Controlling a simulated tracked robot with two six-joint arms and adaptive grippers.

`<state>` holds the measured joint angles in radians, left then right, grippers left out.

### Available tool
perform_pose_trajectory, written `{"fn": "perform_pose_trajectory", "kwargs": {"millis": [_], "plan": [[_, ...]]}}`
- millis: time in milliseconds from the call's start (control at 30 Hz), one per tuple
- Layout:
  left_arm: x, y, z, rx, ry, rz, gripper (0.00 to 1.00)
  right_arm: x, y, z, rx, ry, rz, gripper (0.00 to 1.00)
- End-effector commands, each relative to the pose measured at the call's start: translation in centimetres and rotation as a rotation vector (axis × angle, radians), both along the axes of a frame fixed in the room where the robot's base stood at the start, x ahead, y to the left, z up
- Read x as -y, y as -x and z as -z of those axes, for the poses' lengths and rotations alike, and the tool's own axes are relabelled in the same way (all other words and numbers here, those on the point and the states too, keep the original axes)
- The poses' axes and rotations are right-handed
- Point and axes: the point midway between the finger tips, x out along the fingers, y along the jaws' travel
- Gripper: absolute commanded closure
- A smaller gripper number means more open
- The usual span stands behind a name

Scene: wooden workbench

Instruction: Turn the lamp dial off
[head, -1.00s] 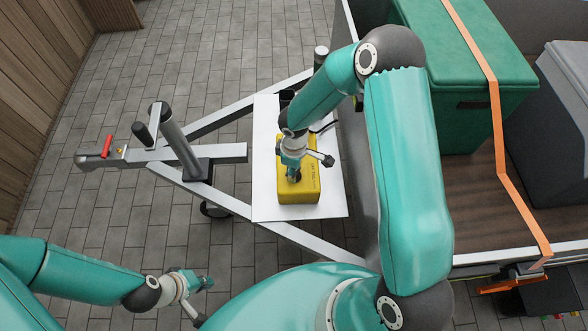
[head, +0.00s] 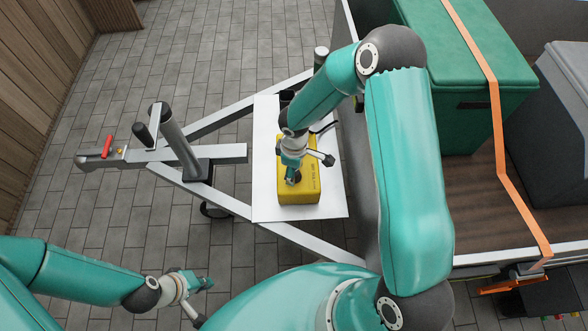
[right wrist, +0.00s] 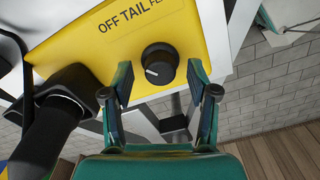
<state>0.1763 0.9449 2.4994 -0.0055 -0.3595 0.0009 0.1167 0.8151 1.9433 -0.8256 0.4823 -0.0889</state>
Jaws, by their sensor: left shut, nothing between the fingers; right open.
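The lamp dial is a round black knob (right wrist: 160,63) with a white mark pointing to the lower left. It sits on a yellow box (head: 299,194) with printed lettering beginning "OFF TAIL". In the head view my right gripper (head: 293,178) is over the box and hides most of the dial. In the right wrist view my right gripper (right wrist: 160,88) is open, one finger to each side of the dial, with visible gaps; depth of contact cannot be told. My left gripper (head: 203,287) is shut and empty at lower left, away from the box.
The box stands on a white plate (head: 266,205) on a metal trailer frame (head: 245,207). A thick black connector (right wrist: 55,120) is close left of the right gripper in the wrist view. A trailer bed with a green crate (head: 460,60) lies to the right. Paved floor (head: 110,200) is open at left.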

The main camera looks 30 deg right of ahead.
Motion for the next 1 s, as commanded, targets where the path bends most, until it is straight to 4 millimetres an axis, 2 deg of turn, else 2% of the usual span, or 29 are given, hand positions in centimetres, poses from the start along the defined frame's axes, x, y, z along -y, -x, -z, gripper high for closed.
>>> {"fn": "perform_pose_trajectory", "kwargs": {"millis": [167,600,800,1000], "plan": [[0.0,0.0,0.0,0.0,0.0,0.0,1.0,0.0,-0.1,-2.0,0.005,0.001,0.001,0.41],[0.0,0.0,0.0,0.0,0.0,0.0,1.0,0.0,-0.2,-10.1,0.004,0.0,0.0,0.41],[0.0,0.0,0.0,-0.001,0.0,0.0,1.0,0.0,-0.1,-11.6,0.001,-0.001,-0.001,0.41],[0.0,0.0,0.0,-0.001,0.0,0.0,1.0,0.0,-0.1,-11.7,0.0,0.0,-0.001,0.41]]}}
